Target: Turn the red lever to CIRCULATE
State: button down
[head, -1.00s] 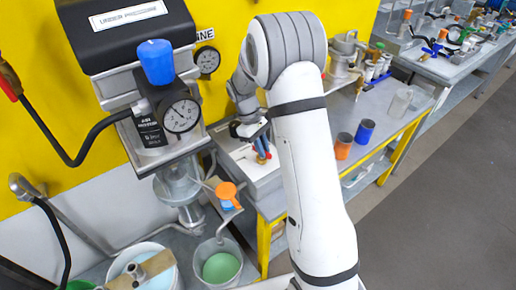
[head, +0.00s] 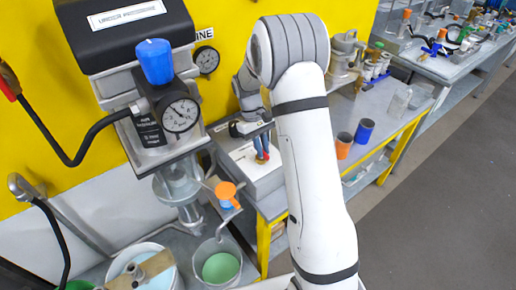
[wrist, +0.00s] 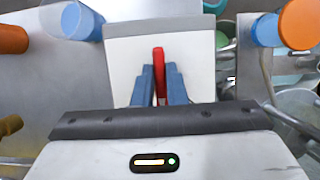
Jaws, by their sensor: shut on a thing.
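The red lever (wrist: 159,57) stands up from a white-topped box (wrist: 120,55) in the wrist view. My gripper (wrist: 159,72) has its two blue fingers on either side of the lever, shut on it; the lever's upper end sticks out past the fingertips. In the head view my gripper (head: 262,148) is at the white-topped box (head: 264,178), with a little red (head: 266,157) showing at its fingertips. My arm and gripper hide part of the box. No CIRCULATE marking is legible, so I cannot tell which position the lever points to.
A machine with a pressure gauge (head: 181,115) and blue cap (head: 155,61) stands left of the box. An orange-topped valve (head: 226,190) is in front, above a bucket of green liquid (head: 220,267). Orange (head: 344,145) and blue (head: 364,131) cups stand on the bench right of my arm.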

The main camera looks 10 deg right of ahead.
jog(key=c, duration=1.6)
grip_release()
jog(key=shift+s, duration=0.25)
jog(key=shift+o, duration=0.7)
jog(key=shift+w, duration=0.1)
jog(key=shift+r, duration=0.2)
jog(key=v, duration=0.6)
jog(key=shift+w+r+b, duration=0.1)
jog(key=shift+w+b, duration=0.05)
jog(key=shift+b, duration=0.25)
jog(key=shift+w+a+r, duration=0.1)
jog(key=shift+w+r, duration=0.1)
jog(key=shift+r, duration=0.4)
